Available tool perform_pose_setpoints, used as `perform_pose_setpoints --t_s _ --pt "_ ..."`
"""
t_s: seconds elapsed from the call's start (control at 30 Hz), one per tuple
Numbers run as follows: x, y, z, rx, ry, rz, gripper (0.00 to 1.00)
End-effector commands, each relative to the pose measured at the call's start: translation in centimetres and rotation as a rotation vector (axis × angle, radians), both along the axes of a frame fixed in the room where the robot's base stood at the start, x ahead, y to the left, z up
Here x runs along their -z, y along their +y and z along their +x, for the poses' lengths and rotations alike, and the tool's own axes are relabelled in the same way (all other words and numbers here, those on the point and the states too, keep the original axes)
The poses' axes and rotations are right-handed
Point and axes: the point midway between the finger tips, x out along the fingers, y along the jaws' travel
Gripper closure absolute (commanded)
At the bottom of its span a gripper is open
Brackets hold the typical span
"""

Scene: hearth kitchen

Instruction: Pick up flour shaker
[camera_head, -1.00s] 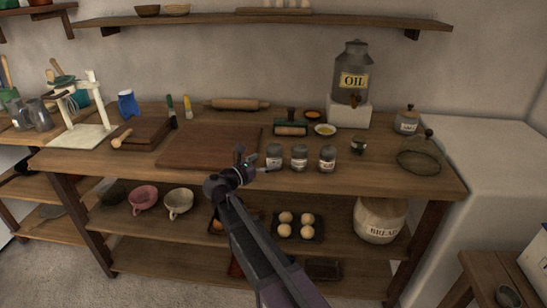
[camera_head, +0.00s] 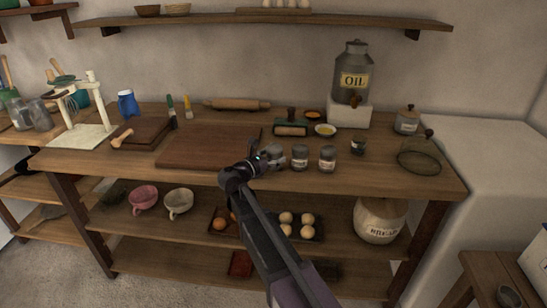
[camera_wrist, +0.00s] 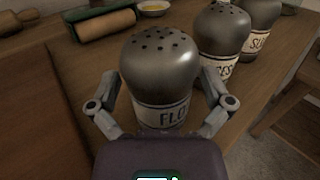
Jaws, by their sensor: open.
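The flour shaker (camera_wrist: 160,70) has a grey domed lid with holes and a white label starting "FLO". It stands upright on the wooden table. My gripper (camera_wrist: 160,100) is open, with one finger on each side of the shaker in the wrist view; I cannot tell whether either finger touches it. In the head view my gripper (camera_head: 268,158) is at the leftmost shaker (camera_head: 276,151) of a row of three and partly hides it.
Two similar shakers (camera_wrist: 222,40) (camera_head: 327,157) stand close to the right. A cutting board (camera_head: 200,148) lies to the left. A roller (camera_head: 291,129) and a small yellow-filled bowl (camera_head: 325,130) are behind. An oil can (camera_head: 352,75) stands further back.

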Motion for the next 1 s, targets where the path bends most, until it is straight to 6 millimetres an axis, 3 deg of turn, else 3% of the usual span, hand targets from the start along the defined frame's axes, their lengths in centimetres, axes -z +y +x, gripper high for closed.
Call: perform_pose_setpoints --t_s 0.4,0.47,0.67,1.0 --pt "0.00 0.00 -0.04 0.000 0.000 0.000 0.00" --pt "0.00 0.01 -0.04 0.000 0.000 0.000 0.15" --pt "0.00 0.02 -0.04 0.000 0.000 0.000 0.74" --pt "-0.09 0.03 -0.04 0.000 0.000 0.000 0.76"
